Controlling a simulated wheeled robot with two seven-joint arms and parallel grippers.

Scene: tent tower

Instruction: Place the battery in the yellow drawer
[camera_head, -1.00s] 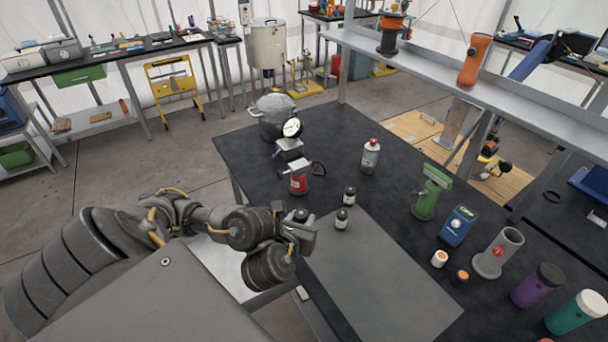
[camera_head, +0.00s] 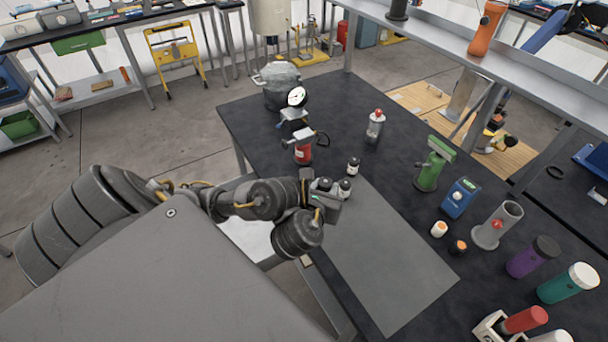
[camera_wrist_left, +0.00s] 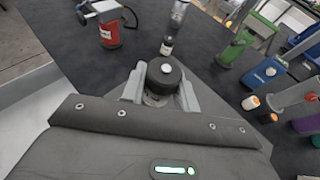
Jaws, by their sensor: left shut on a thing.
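A small cylinder with a black top and a metal nub, which looks like the battery (camera_wrist_left: 164,75), sits between the fingers of my left gripper (camera_wrist_left: 160,92) in the left wrist view. I cannot make out a yellow drawer. My right gripper is not in view.
A red canister (camera_head: 303,153) and a grey spray can (camera_head: 375,126) stand beyond on the black table. A green device (camera_head: 432,167), a blue box (camera_head: 460,197) and a grey tube holder (camera_head: 496,226) stand to the right. The grey mat (camera_head: 395,265) is mostly clear.

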